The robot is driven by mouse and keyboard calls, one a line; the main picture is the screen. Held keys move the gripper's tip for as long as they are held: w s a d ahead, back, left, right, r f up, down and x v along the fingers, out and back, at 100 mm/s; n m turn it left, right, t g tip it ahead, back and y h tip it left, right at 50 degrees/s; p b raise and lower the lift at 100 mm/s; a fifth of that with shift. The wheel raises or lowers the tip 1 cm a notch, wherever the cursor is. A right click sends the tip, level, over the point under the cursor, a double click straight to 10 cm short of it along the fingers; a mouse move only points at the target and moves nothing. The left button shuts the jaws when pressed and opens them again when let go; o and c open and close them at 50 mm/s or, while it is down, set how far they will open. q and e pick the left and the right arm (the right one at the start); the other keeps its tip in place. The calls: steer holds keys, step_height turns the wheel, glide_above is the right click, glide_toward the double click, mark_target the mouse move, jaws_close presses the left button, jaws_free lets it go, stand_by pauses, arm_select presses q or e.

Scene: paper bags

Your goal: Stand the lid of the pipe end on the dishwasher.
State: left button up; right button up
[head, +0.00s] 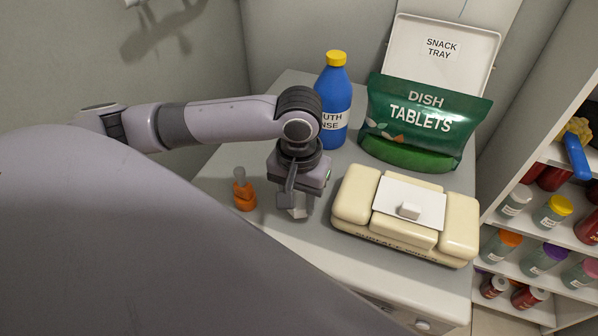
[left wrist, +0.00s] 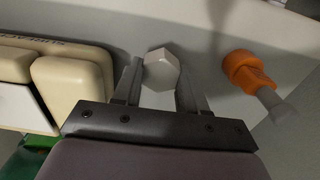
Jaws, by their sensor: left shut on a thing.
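My left gripper (head: 296,208) is shut on a small pale grey hexagonal piece, which looks like the lid (left wrist: 161,69). The lid sits between the two fingers in the left wrist view, and the fingers partly hide it in the head view. The gripper points down over the grey top of the dishwasher (head: 315,250); I cannot tell whether the lid touches that top. The orange pipe end (head: 244,200) with a grey stub stands on the top, left of the gripper, and also shows in the left wrist view (left wrist: 249,72). My right gripper is out of view.
A cream case (head: 355,195) with a white panel stands close right of the gripper. Behind are a blue mouth rinse bottle (head: 333,95), a green dish tablets bag (head: 422,125) and a white snack tray (head: 440,65). The front left of the top is clear.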

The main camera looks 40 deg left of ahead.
mark_target(299, 201)
arm_select(q)
steer(key=shift+f, duration=1.4)
steer(key=o, duration=1.2)
steer(key=shift+o, duration=0.2)
steer(key=shift+r, duration=2.5)
step_height(299, 201, up, 7)
